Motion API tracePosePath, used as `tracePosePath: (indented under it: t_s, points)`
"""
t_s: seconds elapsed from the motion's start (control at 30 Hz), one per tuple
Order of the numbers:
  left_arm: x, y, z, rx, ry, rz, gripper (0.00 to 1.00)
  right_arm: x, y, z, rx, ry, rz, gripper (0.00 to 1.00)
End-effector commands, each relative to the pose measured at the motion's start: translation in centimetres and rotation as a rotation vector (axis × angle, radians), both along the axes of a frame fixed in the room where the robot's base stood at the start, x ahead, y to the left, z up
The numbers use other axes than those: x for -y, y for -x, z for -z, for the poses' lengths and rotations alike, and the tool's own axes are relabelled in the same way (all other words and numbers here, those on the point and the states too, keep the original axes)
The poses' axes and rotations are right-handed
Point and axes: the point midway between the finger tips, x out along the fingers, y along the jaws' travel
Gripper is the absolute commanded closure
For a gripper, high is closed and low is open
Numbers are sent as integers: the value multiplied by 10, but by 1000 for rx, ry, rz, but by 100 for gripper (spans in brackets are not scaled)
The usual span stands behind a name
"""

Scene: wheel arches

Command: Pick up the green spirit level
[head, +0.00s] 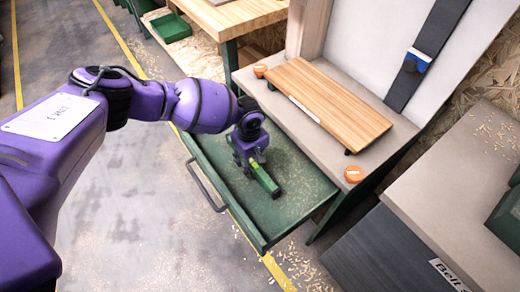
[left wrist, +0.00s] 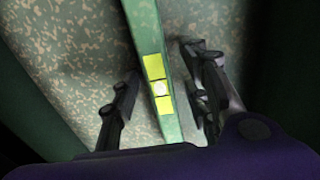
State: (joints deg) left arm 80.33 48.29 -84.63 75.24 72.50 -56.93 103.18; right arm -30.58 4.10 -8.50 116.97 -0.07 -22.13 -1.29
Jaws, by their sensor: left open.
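The green spirit level (head: 265,180) lies in the open green drawer (head: 298,208), below the workbench top. My left gripper (head: 250,160) reaches down into the drawer over one end of the level. In the left wrist view the level (left wrist: 145,35) shows a bright yellow vial window and runs between the two fingers of my left gripper (left wrist: 160,95). The fingers are apart, with a gap on each side of the level. My right gripper is not in view.
A wooden board (head: 330,100) lies on the bench above the drawer. Orange round pieces (head: 354,174) sit near the bench edge. The drawer's front wall and handle (head: 205,185) face the open floor. Another wooden-topped bench (head: 230,15) stands behind.

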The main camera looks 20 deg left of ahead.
Motion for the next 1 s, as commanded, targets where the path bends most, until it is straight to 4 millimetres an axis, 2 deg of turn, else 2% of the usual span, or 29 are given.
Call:
tracePosePath:
  t_s: [0.07, 0.3, 0.4, 0.77, 0.87, 1.0]
  points:
    - [0, 0, 0, 0, 0, 0, 59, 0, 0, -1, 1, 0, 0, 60]
    - [0, 0, 0, -1, -1, 0, 91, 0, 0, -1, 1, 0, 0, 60]
    - [0, 0, 0, -1, -1, 0, 100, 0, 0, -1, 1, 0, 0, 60]
    - [0, 0, -2, 0, 0, 0, 100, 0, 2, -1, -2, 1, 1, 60]
    - [-1, 0, -7, 1, -1, 0, 100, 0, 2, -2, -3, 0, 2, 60]
    - [0, -1, -25, 2, 2, 0, 100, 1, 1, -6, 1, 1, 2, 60]
